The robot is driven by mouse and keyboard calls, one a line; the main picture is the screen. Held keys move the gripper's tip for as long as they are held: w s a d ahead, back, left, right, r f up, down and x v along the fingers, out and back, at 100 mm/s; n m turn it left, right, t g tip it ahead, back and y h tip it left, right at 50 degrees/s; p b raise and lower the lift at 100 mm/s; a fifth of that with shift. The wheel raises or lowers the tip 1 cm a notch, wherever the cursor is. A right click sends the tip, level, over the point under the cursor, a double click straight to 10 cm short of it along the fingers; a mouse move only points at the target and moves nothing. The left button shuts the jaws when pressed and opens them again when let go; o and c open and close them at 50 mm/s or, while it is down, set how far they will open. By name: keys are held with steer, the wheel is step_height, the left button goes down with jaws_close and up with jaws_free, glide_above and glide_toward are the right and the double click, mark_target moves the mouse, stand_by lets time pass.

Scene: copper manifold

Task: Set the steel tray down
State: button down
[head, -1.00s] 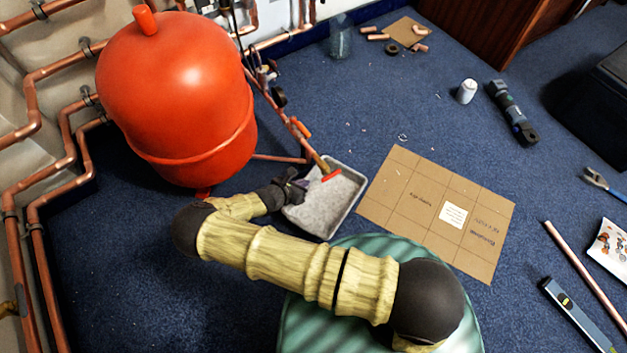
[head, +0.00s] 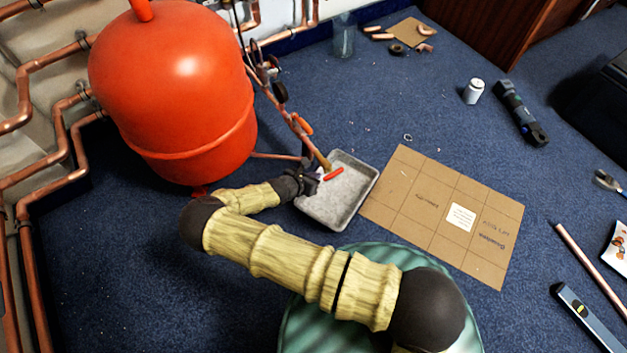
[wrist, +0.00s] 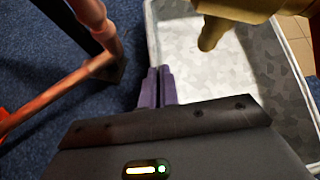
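The steel tray (head: 352,211) is a shallow grey rectangular pan below the pipe's end, beside the red tank. In the wrist view the tray (wrist: 279,78) fills the upper right, its left wall running down to my fingers. My gripper (head: 314,178) is at the tray's left side. Its two purple fingers (wrist: 159,88) are nearly together with the tray's rim between them. The brass valve (wrist: 213,30) hangs over the tray, and its red handle (head: 333,174) shows above the tray in the head view. I cannot tell whether the tray's underside touches the carpet.
The red tank (head: 180,95) and copper pipes (wrist: 70,90) stand close on the left. A cardboard sheet (head: 425,220) lies just right of the tray. A white can (head: 473,92) and a dark tool (head: 520,112) are farther right. Open carpet (head: 400,100) lies beyond the tray.

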steer(key=shift+f, duration=0.4)
steer(key=shift+r, duration=0.1)
steer(key=c, duration=1.7)
jaws_free()
steer(key=shift+a, duration=0.1)
steer(key=p+v, duration=0.8)
steer(key=v, duration=0.4)
